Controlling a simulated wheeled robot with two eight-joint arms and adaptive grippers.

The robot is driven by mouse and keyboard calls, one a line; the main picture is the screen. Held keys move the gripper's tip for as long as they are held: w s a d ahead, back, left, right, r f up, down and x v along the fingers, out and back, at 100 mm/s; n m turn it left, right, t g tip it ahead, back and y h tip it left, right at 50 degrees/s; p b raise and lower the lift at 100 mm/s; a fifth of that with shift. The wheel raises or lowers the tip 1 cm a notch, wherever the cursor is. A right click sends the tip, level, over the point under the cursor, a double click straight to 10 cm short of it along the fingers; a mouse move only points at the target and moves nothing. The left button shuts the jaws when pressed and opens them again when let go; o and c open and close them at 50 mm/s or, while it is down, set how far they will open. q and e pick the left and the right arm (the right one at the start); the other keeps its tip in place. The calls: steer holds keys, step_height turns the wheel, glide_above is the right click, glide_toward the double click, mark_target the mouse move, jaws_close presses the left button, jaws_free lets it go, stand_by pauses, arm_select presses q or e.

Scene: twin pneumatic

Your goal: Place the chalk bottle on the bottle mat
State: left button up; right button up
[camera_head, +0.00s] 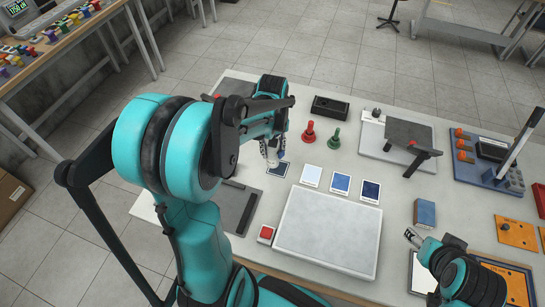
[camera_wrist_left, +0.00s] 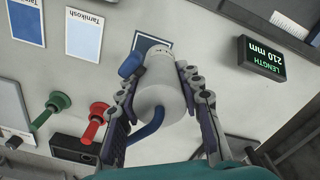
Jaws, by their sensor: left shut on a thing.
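The chalk bottle (camera_wrist_left: 160,85), a pale grey-white cylinder with a blue spout and a blue tube, is between the fingers of my left gripper (camera_wrist_left: 160,80), which is shut on it. In the head view the left gripper (camera_head: 272,150) is over the far left part of the table, and the bottle is mostly hidden. Just beyond the bottle is a dark blue mat with a pale edge (camera_wrist_left: 146,41), also in the head view (camera_head: 278,170). I cannot tell whether the bottle touches it. My right gripper (camera_head: 413,237) is at the right, its fingers too small to judge.
Three cards, white (camera_head: 311,175), blue (camera_head: 340,183) and dark blue (camera_head: 371,190), lie right of the mat. A large grey plate (camera_head: 328,232) is in front. Red (camera_head: 309,134) and green (camera_head: 335,140) knobbed pieces stand behind. A length display (camera_wrist_left: 262,58) shows in the wrist view.

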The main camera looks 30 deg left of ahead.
mark_target(272, 156)
arm_select(q)
step_height(272, 156, down, 4)
steer(key=shift+f+b, duration=0.1)
steer(key=shift+b, duration=0.5)
steer(key=o, duration=1.3)
steer(key=shift+c, duration=0.2)
